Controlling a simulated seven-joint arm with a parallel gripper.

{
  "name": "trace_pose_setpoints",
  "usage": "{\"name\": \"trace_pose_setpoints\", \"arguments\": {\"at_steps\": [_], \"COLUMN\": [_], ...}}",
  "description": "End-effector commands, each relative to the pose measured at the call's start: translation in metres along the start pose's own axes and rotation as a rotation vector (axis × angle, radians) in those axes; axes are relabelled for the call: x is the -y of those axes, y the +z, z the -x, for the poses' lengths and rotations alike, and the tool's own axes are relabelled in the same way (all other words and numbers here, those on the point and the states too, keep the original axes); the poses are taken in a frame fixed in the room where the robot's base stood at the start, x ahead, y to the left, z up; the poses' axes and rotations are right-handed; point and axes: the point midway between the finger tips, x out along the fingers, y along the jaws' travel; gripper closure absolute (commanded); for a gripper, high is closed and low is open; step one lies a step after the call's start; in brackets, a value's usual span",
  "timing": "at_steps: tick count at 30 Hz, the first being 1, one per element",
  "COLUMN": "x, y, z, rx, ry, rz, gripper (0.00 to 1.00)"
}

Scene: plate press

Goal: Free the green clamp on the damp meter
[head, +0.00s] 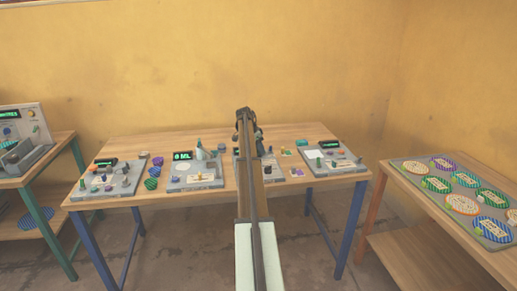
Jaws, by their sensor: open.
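Several small grey devices stand in a row on the middle table, and their labels are too small to tell which is the damp meter. The right device (340,168) has a dark display and a small green upright part (319,162). The second device from the left (195,184) has a lit green display (182,156) and a teal-topped part (199,145). The left device (92,194) carries small knobs and posts. My gripper (258,140) is open, over the middle of the table, small and dark. My arm hides much of the device behind it (276,178).
Purple and green ribbed pieces (153,176) lie between the two left devices. A right table holds a grey board (410,173) with several patterned discs. A left table carries a larger machine (22,135). Open floor lies between the tables.

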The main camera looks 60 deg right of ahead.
Motion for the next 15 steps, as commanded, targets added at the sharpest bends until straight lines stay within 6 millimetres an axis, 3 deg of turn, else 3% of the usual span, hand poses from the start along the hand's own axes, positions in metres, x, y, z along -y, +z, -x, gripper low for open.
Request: {"name": "trace_pose_setpoints", "arguments": {"at_steps": [6, 15], "x": [0.0001, 0.0001], "y": [0.0001, 0.0002], "z": [-0.0003, -0.0001], "rx": [0.000, 0.000], "ry": [0.000, 0.000], "rz": [0.000, 0.000], "gripper": [0.60, 0.87]}}
